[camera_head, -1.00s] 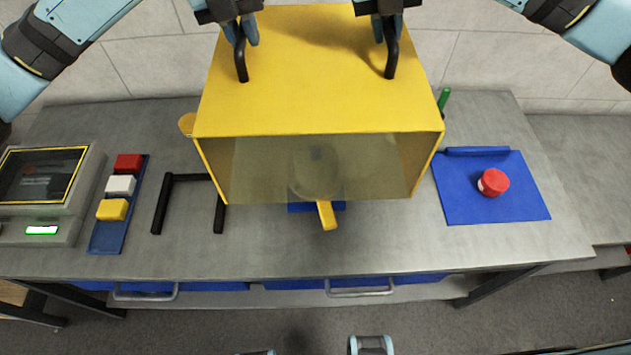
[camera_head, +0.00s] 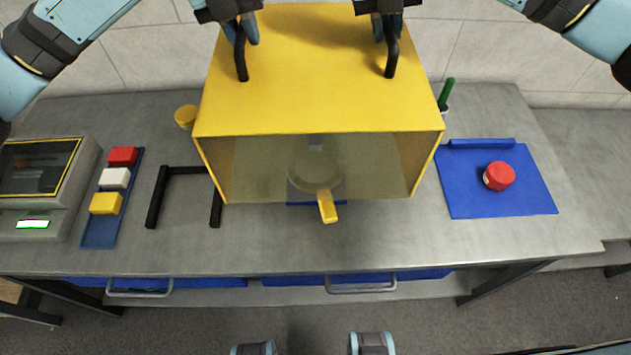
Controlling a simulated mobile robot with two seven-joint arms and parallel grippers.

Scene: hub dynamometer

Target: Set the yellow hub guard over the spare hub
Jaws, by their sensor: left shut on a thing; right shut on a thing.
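The yellow hub guard (camera_head: 318,95) is a box with a clear front window. It hangs in the upper middle of the head view, above the bench. My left gripper (camera_head: 241,45) is shut on its left black handle, and my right gripper (camera_head: 388,40) is shut on its right black handle. Through the window a round grey shape (camera_head: 315,172), perhaps the spare hub, shows dimly. A yellow lever (camera_head: 327,206) sticks out below the window's lower edge, over a blue patch on the bench. The guard hides most of what stands behind it.
A black U-shaped frame (camera_head: 160,190) lies on the bench left of the guard. Further left are a blue tray (camera_head: 100,232) with red, white and yellow blocks and a screen unit (camera_head: 40,185). On the right, a blue mat (camera_head: 480,205) holds a red-capped item (camera_head: 499,176).

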